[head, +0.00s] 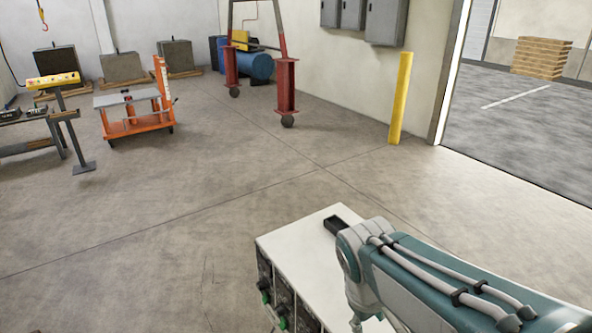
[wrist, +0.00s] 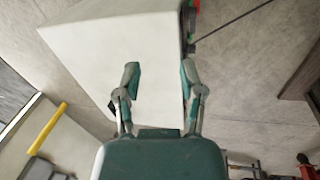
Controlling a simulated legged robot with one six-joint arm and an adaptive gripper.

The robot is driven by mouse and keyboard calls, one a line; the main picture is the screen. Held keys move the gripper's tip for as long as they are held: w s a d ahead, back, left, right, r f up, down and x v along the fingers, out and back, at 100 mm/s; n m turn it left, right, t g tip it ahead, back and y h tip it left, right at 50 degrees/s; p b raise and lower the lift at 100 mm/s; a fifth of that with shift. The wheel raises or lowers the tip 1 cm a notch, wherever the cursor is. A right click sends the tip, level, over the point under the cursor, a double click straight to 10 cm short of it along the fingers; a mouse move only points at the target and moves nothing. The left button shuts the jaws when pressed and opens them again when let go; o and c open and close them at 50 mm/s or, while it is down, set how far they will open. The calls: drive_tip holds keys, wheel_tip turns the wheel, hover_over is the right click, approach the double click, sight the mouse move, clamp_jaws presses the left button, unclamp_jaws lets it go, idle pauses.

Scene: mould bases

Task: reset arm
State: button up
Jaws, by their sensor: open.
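My gripper (wrist: 160,76) shows in the wrist view with its two teal and grey fingers apart. Nothing is held between them. In the head view my teal and grey arm link (head: 430,283) slants in from the lower right corner to a rounded joint right of the middle. The gripper cannot be made out clearly there.
Concrete floor lies open ahead. An orange lift cart (head: 138,118) and a dark bench stand at left. A red gantry (head: 287,90), a blue tank (head: 252,67) and grey mould blocks (head: 123,67) stand behind. A yellow post (head: 400,100) stands beside the doorway at right.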

drive_tip(key=s+d+r+m+t+y, duration=0.2)
drive_tip(key=s+d+r+m+t, duration=0.1)
drive_tip(key=s+r+m+t, duration=0.1)
drive_tip(key=s+m, duration=0.1)
drive_tip(key=s, duration=0.1)
drive_tip(key=shift+s+r+m, duration=0.3)
drive_tip(key=shift+r, duration=0.05)
